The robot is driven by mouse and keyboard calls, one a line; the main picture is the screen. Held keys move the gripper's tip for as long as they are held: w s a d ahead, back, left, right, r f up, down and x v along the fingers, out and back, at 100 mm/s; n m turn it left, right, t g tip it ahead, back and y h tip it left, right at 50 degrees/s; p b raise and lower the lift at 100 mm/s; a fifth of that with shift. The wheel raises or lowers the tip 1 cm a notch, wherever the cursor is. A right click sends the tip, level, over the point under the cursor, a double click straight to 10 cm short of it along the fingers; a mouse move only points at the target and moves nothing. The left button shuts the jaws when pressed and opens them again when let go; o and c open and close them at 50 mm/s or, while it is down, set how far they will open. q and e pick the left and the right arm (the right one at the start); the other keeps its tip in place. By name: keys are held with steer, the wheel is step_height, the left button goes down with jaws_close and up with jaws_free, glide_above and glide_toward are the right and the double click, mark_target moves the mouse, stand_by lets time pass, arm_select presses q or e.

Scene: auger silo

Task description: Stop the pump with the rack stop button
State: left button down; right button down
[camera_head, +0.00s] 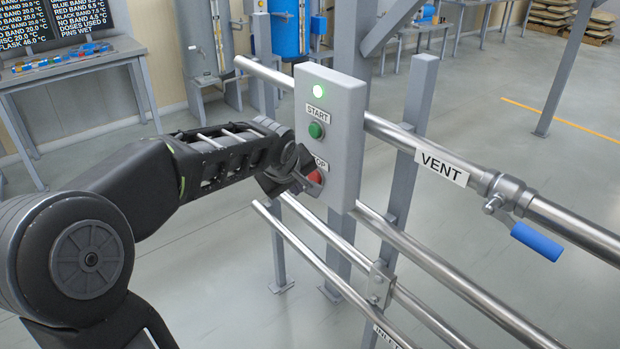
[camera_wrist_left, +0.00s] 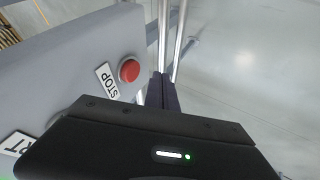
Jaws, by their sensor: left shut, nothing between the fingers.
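Below the lamp are a START label and a green button (camera_head: 316,130). The red stop button (camera_head: 315,177) is low on the box face, its label partly hidden by my left gripper (camera_head: 308,187). That gripper is shut and empty, its tip beside the red button in the head view. In the left wrist view the red button (camera_wrist_left: 129,70) shows uncovered beside the STOP label, with the dark fingers (camera_wrist_left: 162,92) near it. I cannot tell whether they touch. My right gripper is not in view.
Steel pipes run across the rack; the upper one carries a VENT label (camera_head: 443,168) and a valve with a blue handle (camera_head: 536,241). A bench (camera_head: 70,62) with small coloured parts stands at the left under a readout screen (camera_head: 55,22). Open floor lies around the rack.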

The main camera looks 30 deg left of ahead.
mark_target(315, 177)
arm_select(q)
steer(key=w, duration=0.2)
steer(key=w+d+p, duration=0.1)
steer(key=w, duration=0.1)
steer(key=shift+f, duration=0.2)
